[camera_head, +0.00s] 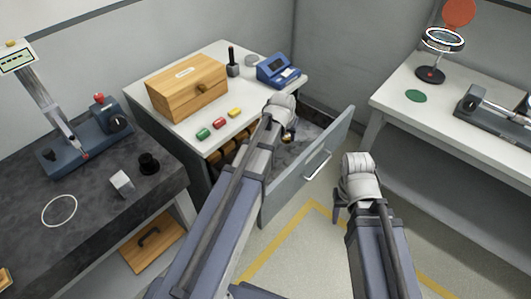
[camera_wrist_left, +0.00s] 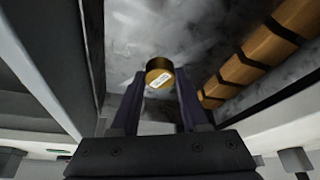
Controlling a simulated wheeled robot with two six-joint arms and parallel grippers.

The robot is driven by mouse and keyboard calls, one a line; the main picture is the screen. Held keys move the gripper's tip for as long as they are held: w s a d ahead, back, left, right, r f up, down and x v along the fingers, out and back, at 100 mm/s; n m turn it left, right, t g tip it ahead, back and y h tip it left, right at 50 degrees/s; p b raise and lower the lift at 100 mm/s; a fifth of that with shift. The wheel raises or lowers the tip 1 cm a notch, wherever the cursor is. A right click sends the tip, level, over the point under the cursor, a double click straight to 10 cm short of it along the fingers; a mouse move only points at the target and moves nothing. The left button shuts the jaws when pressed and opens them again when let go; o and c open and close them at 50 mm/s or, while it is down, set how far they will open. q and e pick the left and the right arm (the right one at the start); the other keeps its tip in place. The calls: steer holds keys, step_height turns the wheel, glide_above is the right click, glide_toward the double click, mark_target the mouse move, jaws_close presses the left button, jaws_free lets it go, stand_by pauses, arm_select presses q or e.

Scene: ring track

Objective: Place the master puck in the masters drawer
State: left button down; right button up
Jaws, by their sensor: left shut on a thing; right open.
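The masters drawer (camera_head: 306,172) is pulled open under the middle table, with its grey front and handle facing out. In the left wrist view the drawer's mottled grey floor (camera_wrist_left: 215,35) lies beyond my fingers. My left gripper (camera_wrist_left: 160,92) is shut on the master puck (camera_wrist_left: 160,73), a short brass cylinder with a white label. In the head view my left gripper (camera_head: 288,136) is over the drawer opening, mostly hidden by my arm. The puck's height above the drawer floor is unclear. My right gripper (camera_head: 340,205) is open, outside the drawer to its right.
Several wooden slotted blocks (camera_wrist_left: 262,50) line one side of the drawer. On the table above stand a wooden box (camera_head: 187,88), a blue device (camera_head: 279,70) and small coloured pieces (camera_head: 219,123). A dark bench (camera_head: 95,215) is at left, another table (camera_head: 400,98) at right.

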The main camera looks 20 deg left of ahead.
arm_select(q)
steer(key=shift+f, duration=0.2)
steer(key=b, duration=0.6)
glide_above(285, 157)
steer(key=s, duration=0.2)
steer(key=f, duration=0.6)
steer(key=shift+w, duration=0.2)
steer(key=shift+f, duration=0.15)
step_height(285, 157, down, 4)
steer(key=b, duration=0.4)
steer(key=shift+r, duration=0.2)
steer(key=shift+f, duration=0.15)
steer(key=shift+c, duration=2)
jaws_free()
